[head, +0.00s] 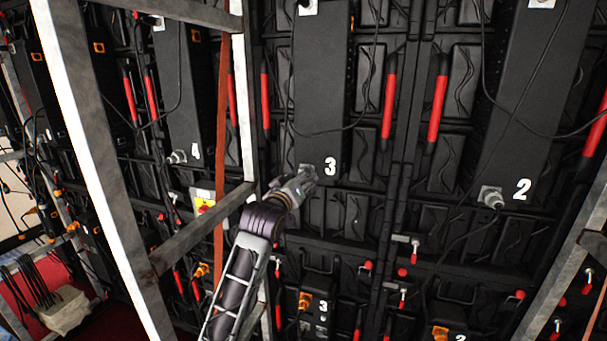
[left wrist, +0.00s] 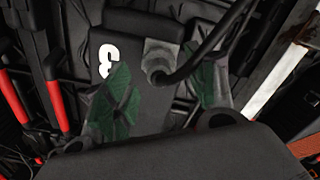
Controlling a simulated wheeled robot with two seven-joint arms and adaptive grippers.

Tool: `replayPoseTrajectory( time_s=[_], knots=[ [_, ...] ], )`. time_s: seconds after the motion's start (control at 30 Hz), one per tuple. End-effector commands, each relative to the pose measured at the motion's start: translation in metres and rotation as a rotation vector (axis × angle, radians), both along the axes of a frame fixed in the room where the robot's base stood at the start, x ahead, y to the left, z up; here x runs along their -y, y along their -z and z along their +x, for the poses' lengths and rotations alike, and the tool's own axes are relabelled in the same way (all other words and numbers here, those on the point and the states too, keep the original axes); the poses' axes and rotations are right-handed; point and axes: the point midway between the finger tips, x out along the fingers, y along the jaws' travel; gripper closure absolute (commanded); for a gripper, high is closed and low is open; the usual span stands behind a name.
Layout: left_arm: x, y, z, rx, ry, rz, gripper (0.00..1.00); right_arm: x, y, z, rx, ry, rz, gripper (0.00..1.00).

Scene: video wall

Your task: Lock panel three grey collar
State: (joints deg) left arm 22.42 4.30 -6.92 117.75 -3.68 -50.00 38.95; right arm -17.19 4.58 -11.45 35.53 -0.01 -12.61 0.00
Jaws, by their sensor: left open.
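Panel three (head: 318,80) is a tall black box marked with a white "3", on the black wall behind the metal frame. Its grey collar (head: 304,169) sits at the box's lower end, partly hidden by my left gripper (head: 306,183). In the left wrist view the grey collar (left wrist: 160,58) has a thick black cable coming out of it. The open, green-padded fingers of my left gripper (left wrist: 165,95) lie on either side of the collar and cable in that view. A gap shows between each finger and the collar. Whether the fingers touch the collar cannot be told. My right gripper is not in view.
Panel two (head: 530,90), with its own grey collar (head: 490,196), is to the right; panel four (head: 183,80) is to the left. Metal frame bars (head: 205,228) cross close to my left arm. Red handles (head: 389,105) and hanging cables line the wall.

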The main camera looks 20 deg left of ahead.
Motion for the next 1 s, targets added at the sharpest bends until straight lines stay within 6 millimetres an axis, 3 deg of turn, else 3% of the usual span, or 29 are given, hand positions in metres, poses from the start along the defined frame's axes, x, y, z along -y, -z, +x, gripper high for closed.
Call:
replayPoseTrajectory(
  time_s=[0.4, 0.87, 1.0],
  knots=[
    [0.001, -0.001, 0.032, -0.001, 0.0, 0.0, 0.43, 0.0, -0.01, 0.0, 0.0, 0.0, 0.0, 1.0],
    [0.001, 0.0, 0.038, 0.0, 0.0, 0.0, 0.43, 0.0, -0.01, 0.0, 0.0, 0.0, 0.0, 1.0],
    [0.001, 0.0, 0.038, 0.0, 0.0, 0.0, 0.59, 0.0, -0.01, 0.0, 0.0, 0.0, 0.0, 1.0]
  ],
)
